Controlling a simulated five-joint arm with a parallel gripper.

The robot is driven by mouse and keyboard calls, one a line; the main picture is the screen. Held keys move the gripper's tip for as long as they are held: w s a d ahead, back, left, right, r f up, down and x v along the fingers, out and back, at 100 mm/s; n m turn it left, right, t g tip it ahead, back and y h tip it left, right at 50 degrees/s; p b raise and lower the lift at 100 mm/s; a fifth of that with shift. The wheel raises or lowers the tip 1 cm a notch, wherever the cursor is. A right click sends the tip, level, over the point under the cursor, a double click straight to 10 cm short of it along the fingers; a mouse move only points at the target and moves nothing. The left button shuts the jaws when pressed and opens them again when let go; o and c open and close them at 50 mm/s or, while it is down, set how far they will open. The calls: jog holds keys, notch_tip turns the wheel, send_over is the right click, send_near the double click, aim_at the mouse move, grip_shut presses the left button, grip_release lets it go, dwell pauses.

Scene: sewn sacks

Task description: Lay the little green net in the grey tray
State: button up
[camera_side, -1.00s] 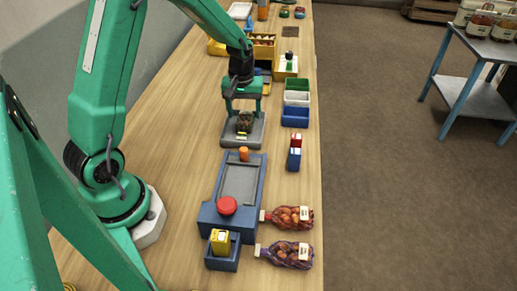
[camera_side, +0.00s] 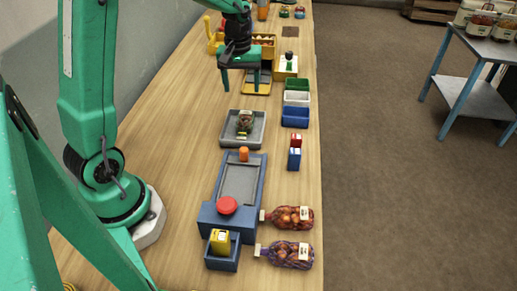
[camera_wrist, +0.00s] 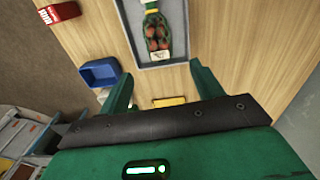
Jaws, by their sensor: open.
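The little green net (camera_side: 245,121) lies in the grey tray (camera_side: 229,139) on the bench. In the wrist view the net (camera_wrist: 157,34) shows reddish-brown contents through green mesh and a pale label at one end; it lies inside the rim of the tray (camera_wrist: 184,58). My gripper (camera_side: 242,88) is open and empty, raised above the bench and behind the tray in the side view, apart from the net. In the wrist view its two fingers (camera_wrist: 160,85) stand wide apart with nothing between them.
Blue (camera_side: 295,117), white and green bins stand right of my gripper. A blue fixture with a red button (camera_side: 227,205) is in front of the tray. Two red-brown nets (camera_side: 291,255) lie at the front right. Bare bench lies left of the tray.

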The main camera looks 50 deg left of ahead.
dwell(0.3)
jog(key=s+d+r+m+t, duration=0.2)
jog(key=s+d+r+m, duration=0.2)
jog(key=s, duration=0.5)
jog(key=s+d+r+m+t, duration=0.3)
jog(key=s+d+r+m, duration=0.2)
jog(key=s, duration=0.4)
jog(key=shift+s+d+r, duration=0.3)
jog(key=shift+d+r, duration=0.6)
jog(key=shift+r, duration=0.1)
jog(key=shift+c, duration=0.3)
